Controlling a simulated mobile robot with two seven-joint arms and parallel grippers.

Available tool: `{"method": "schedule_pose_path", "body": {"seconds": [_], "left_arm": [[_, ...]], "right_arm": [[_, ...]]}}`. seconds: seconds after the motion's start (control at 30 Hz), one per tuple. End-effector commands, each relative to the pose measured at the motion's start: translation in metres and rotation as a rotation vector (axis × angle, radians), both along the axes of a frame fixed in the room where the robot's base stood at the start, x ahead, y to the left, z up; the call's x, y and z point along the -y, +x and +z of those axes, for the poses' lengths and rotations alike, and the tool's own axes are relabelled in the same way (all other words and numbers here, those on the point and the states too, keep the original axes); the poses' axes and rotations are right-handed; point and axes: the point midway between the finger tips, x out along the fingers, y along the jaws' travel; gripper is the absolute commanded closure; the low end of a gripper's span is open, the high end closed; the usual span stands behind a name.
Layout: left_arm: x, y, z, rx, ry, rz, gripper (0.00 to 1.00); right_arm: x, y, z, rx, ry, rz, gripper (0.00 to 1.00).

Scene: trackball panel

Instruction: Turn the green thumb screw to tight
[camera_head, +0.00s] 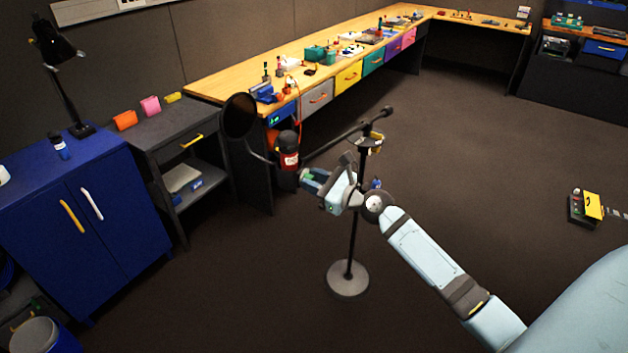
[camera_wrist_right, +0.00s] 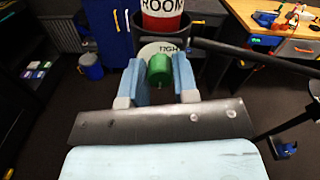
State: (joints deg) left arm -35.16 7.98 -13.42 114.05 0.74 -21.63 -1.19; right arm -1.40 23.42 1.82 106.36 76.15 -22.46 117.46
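The green thumb screw (camera_wrist_right: 159,69) sits in front of a pale round dial (camera_wrist_right: 165,47) with lettering that reads like "TIGHT", partly hidden. My right gripper (camera_wrist_right: 160,75) has one pale blue finger on each side of the screw. My left gripper is not in view.
A black stand (camera_head: 352,235) with a round base and a slanted boom (camera_head: 345,137) stands beside my right wrist. A round black disc (camera_head: 239,115) hangs left of the cylinder. A blue cabinet (camera_head: 110,235) and a wooden workbench (camera_head: 235,85) lie behind.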

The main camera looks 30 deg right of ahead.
Motion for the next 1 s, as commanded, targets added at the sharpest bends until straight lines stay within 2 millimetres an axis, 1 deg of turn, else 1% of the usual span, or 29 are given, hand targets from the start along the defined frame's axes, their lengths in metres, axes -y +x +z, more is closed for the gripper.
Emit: {"method": "schedule_pose_path", "body": {"seconds": [0.03, 0.1, 0.37, 0.57, 0.77, 1.0], "left_arm": [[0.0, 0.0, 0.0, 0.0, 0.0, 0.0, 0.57], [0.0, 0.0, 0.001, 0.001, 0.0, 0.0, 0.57], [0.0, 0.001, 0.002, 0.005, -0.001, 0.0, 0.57], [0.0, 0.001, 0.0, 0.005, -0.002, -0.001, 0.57], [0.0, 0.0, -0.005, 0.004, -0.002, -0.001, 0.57], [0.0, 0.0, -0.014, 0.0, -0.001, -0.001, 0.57]], "right_arm": [[0.0, 0.0, 0.0, 0.0, 0.0, 0.0, 0.84], [0.0, 0.0, 0.0, 0.0, 0.0, 0.0, 0.99], [0.0, 0.0, 0.0, 0.007, -0.017, 0.0, 0.99], [0.0, 0.0, -0.001, 0.036, -0.088, 0.0, 0.99], [-0.001, 0.0, -0.001, 0.094, -0.225, 0.001, 0.99], [-0.001, -0.001, -0.002, 0.181, -0.435, 0.001, 0.99]]}}
